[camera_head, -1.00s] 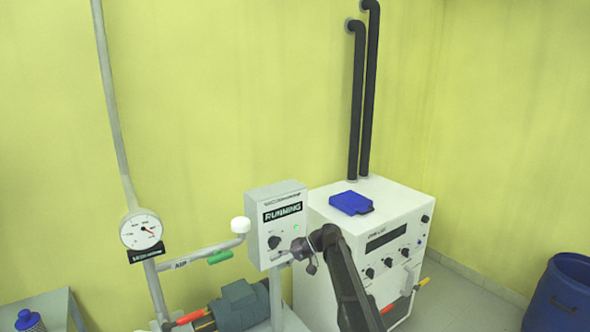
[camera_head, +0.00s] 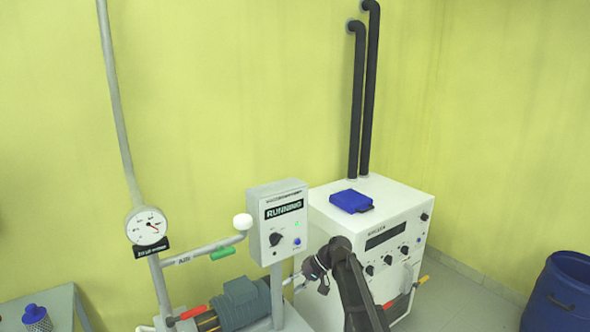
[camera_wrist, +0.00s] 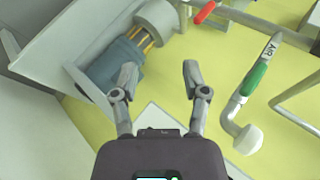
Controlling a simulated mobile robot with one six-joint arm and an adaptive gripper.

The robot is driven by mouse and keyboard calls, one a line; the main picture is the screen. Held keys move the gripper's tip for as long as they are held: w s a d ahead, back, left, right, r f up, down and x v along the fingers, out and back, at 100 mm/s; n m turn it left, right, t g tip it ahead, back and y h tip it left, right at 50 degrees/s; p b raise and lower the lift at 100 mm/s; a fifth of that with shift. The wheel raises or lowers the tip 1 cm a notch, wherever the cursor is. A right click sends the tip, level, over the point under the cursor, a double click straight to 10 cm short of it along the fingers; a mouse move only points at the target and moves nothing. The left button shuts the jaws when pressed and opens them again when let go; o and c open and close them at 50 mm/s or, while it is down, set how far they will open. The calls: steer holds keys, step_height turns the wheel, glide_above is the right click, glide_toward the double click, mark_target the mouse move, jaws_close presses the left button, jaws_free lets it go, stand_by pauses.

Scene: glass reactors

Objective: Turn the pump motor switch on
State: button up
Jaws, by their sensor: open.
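The pump control box (camera_head: 259,220) is a pale grey box on a post, with a sign reading RUNNING. Its black rotary switch (camera_head: 275,239) is at the lower left of its face; its exact pointer angle is too small to read. A green light (camera_head: 297,224) glows on the face, with a blue button (camera_head: 297,241) below it. The pump motor (camera_head: 240,303) is blue-grey and lies below the box; it also shows in the wrist view (camera_wrist: 108,68). My gripper (camera_head: 290,284) is below and right of the box face, apart from the switch. In the wrist view my gripper (camera_wrist: 159,72) is open and empty.
A white cabinet (camera_head: 345,225) with knobs and a blue item (camera_head: 350,201) on top stands right of the box. A pipe with a green handle (camera_head: 222,253) and a gauge (camera_head: 146,226) are at left. A blue barrel (camera_head: 560,300) stands far right.

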steer(key=s+d+f+m+h, duration=0.1)
steer(key=s+d+h, duration=0.3)
steer(key=s+d, duration=0.4)
steer(key=s+d+f+m+t+h, duration=0.1)
steer(key=s+d+f+h, duration=0.3)
steer(key=s+d, duration=0.5)
steer(key=s+m+h, duration=0.1)
steer(key=s, duration=0.3)
steer(key=shift+d+f+h+p, duration=0.15)
steer(key=shift+d+h+p, duration=0.05)
steer(key=shift+h+p, duration=0.15)
steer(key=shift+o, duration=0.5)
steer(key=shift+a, duration=0.1)
